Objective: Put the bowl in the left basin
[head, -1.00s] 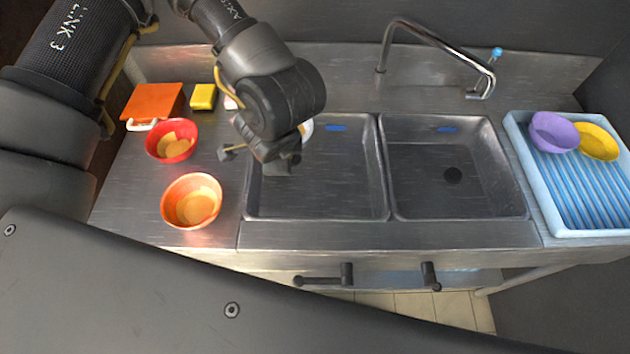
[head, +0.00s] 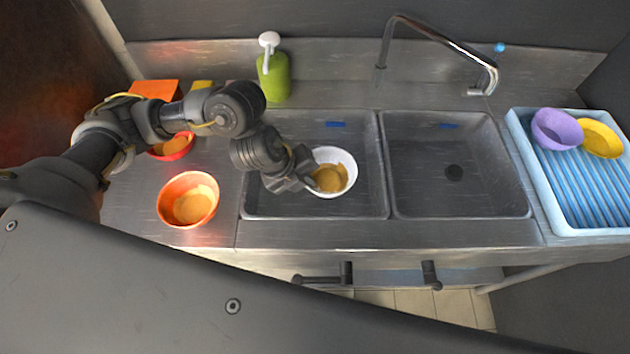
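A white bowl (head: 346,158) with brown food residue inside is over the left basin (head: 283,130), in its right half. My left gripper (head: 312,181) is at the bowl's left rim and looks shut on it; the fingertips are partly hidden against the bowl. I cannot tell whether the bowl's underside touches the basin floor. The right basin (head: 415,180) beside it is empty except for its drain. My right gripper is not in view.
An orange bowl (head: 170,207) and a red bowl (head: 183,152), both with residue, stand on the left counter. A green soap bottle (head: 273,80) stands behind the left basin. The faucet (head: 440,42) is behind the right basin. A blue rack (head: 590,200) at right holds purple (head: 556,128) and yellow (head: 603,138) bowls.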

